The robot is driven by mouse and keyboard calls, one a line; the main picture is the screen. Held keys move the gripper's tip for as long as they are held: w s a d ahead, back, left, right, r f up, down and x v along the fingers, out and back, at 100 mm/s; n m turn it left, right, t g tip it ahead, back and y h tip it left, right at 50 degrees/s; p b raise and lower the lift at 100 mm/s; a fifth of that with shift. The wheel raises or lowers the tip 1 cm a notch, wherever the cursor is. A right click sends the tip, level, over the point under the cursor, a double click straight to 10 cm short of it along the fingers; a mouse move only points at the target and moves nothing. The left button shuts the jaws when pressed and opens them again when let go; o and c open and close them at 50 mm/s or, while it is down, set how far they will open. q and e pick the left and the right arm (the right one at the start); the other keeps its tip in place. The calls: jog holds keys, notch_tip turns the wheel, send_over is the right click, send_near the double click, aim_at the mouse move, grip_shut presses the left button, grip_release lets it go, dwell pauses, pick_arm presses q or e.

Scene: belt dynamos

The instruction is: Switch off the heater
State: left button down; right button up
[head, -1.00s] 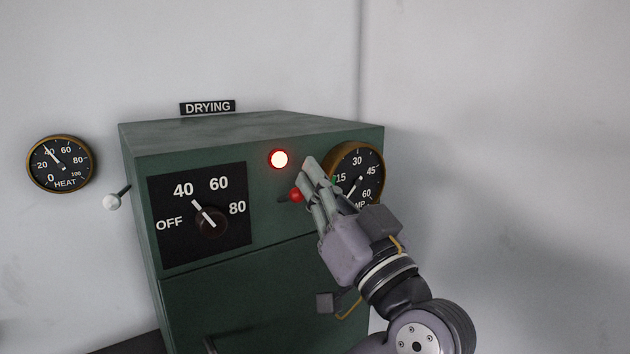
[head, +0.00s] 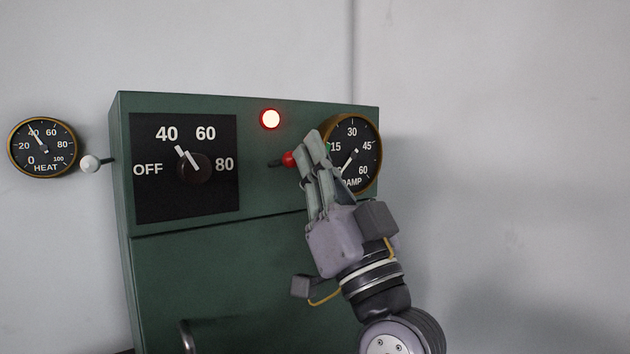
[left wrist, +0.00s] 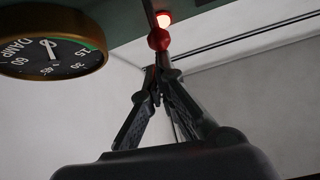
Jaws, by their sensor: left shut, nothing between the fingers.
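The green cabinet (head: 180,270) carries a black dial plate marked OFF, 40, 60 and 80. Its round knob (head: 195,168) has a white pointer aimed at 40. A red ball-ended lever (head: 289,158) sticks out right of the dial, below a glowing red lamp (head: 270,119). My left gripper (head: 313,142) is shut and empty, just right of the red ball; I cannot tell whether they touch. In the left wrist view, the closed fingertips (left wrist: 154,78) are below the red ball (left wrist: 158,40), near the lit lamp (left wrist: 164,19). My right gripper is out of view.
A DAMP gauge (head: 362,165) is partly behind my left fingers. A HEAT gauge (head: 42,148) on the left wall reads near 40. A white ball lever (head: 90,163) sticks out from the cabinet's left side. A handle (head: 187,338) is at the lower front.

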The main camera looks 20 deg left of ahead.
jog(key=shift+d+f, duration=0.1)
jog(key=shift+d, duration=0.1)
pick_arm(q)
jog(key=v, duration=1.2)
jog(key=shift+w+f, duration=0.1)
jog(key=shift+f, duration=0.05)
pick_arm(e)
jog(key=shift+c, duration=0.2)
